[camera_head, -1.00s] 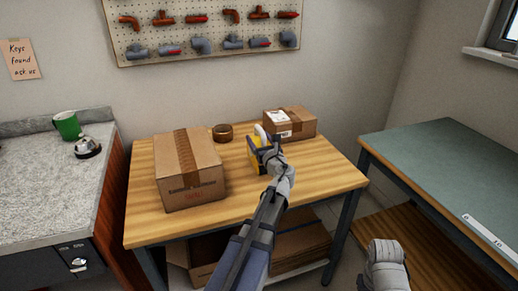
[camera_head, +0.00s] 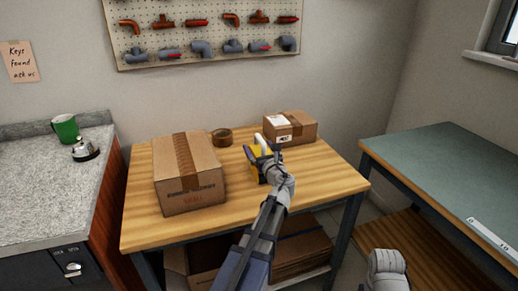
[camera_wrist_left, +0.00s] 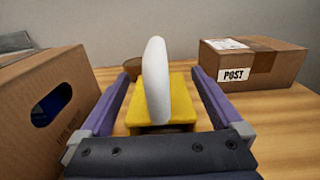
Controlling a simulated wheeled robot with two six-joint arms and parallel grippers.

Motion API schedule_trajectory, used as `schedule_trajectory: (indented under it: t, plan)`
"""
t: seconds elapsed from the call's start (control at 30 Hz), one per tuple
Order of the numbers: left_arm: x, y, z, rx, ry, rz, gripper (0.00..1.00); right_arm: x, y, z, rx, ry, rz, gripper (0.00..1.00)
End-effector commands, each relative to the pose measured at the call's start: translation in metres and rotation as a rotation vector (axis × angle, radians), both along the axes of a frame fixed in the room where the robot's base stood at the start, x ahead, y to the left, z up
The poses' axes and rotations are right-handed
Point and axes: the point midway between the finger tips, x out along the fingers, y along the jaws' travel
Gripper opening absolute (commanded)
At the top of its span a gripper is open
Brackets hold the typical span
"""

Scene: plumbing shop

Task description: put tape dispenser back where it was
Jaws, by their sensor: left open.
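The yellow tape dispenser (camera_head: 254,162) with its pale roll stands on the wooden table (camera_head: 325,179), between the large carton and the small parcel. My left gripper (camera_head: 264,156) is at the dispenser and partly covers it in the head view. In the left wrist view, the yellow body and upright white roll of the dispenser (camera_wrist_left: 156,85) sit between my two spread purple fingers, with a gap visible on each side. The left gripper is open.
A large carton (camera_head: 190,187) stands close on the left and fills the left of the wrist view. A parcel labelled POST (camera_wrist_left: 262,62) is at the back right. A brown tape roll (camera_head: 222,137) lies behind. The table's front right is clear.

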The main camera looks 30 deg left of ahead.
Motion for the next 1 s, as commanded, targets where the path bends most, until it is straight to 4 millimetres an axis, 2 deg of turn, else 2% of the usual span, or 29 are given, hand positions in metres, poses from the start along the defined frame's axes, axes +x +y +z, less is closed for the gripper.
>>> schedule_trajectory:
  t: [0.17,0.5,0.7,1.0]
  plan:
    - [-0.002,-0.002,0.004,0.0,0.0,-0.001,1.0,0.0,0.0,0.004,0.0,0.0,0.0,0.5]
    - [-0.048,-0.053,0.003,0.0,0.0,-0.003,1.0,0.0,0.0,0.003,0.0,0.0,0.0,0.5]
    - [-0.068,-0.078,0.003,0.0,0.0,-0.002,1.0,0.0,0.0,0.003,0.0,0.0,0.0,0.5]
    - [-0.078,-0.091,0.003,0.0,0.0,0.0,1.0,0.0,0.0,0.003,0.0,0.0,0.0,0.5]
